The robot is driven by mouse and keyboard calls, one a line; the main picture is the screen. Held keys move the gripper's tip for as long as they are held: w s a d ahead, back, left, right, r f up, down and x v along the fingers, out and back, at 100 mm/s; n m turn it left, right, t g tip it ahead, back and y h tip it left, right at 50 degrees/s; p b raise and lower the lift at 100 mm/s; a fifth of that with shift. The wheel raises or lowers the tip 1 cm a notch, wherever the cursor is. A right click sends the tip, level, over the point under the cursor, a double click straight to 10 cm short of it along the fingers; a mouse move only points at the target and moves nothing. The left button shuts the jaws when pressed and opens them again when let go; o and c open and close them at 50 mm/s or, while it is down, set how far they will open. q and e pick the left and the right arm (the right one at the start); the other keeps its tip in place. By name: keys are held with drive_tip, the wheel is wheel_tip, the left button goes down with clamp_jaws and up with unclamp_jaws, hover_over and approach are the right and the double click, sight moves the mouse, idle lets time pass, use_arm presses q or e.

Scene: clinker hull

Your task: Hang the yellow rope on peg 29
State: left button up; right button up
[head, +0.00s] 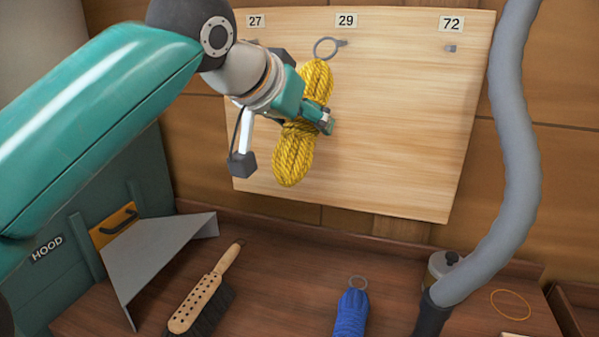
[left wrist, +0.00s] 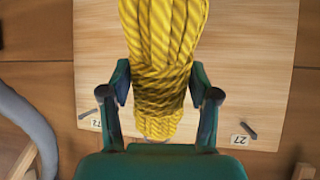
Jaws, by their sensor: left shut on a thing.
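The yellow rope (head: 293,157) is a coiled bundle bound round its middle, with a grey ring (head: 325,48) at its upper end. My left gripper (head: 318,122) is shut on the bound middle and holds the rope in front of the pegboard, tilted slightly to the right at the top. The rope also fills the space between the fingers in the left wrist view (left wrist: 160,85). Peg 29 (head: 342,43) is below its label, at the ring's right edge; I cannot tell whether the ring is round it. In the wrist view the rope hides that peg.
The wooden pegboard (head: 400,130) also has peg 72 (head: 450,48), which is bare, and a label 27 (head: 255,20). A blue rope (head: 351,312) with a ring, a brush (head: 205,300) and a grey sheet-metal hood (head: 155,260) lie below. A grey hose (head: 515,150) hangs at right.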

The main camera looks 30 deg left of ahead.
use_arm(q)
drive_tip(key=shift+s+d+f+t+b, duration=0.15)
drive_tip(key=shift+s+d+t+b, duration=0.3)
drive_tip(key=shift+s+d+t, duration=0.25)
drive_tip(key=shift+m+t+h, duration=0.3)
use_arm(e)
drive_tip(key=shift+f, duration=0.95)
use_arm(q)
drive_tip(key=shift+w, duration=0.1)
drive_tip(key=shift+w+a+f+p, duration=0.15)
drive_tip(key=shift+w+p, duration=0.1)
drive_tip(key=shift+w, duration=0.4)
drive_tip(key=shift+w+a+r+p, duration=0.1)
drive_tip(key=shift+w+a+p, duration=0.1)
drive_tip(key=shift+w, duration=0.5)
drive_tip(key=shift+w+a+f+p, duration=0.15)
drive_tip(key=shift+w+p, duration=0.1)
drive_tip(key=shift+w, duration=0.4)
drive_tip(key=shift+w+a+f+p, duration=0.2)
drive_tip(key=shift+w+p, duration=0.1)
drive_tip(key=shift+w, duration=0.65)
drive_tip(key=shift+w+a+f+p, duration=0.1)
drive_tip(key=shift+w+a+p, duration=0.2)
drive_tip(key=shift+w, duration=0.7)
drive_tip(key=shift+w+a+f+p, duration=0.15)
drive_tip(key=shift+w+p, duration=0.2)
drive_tip(key=shift+w, duration=0.6)
use_arm(e)
drive_tip(key=shift+r, duration=1.55)
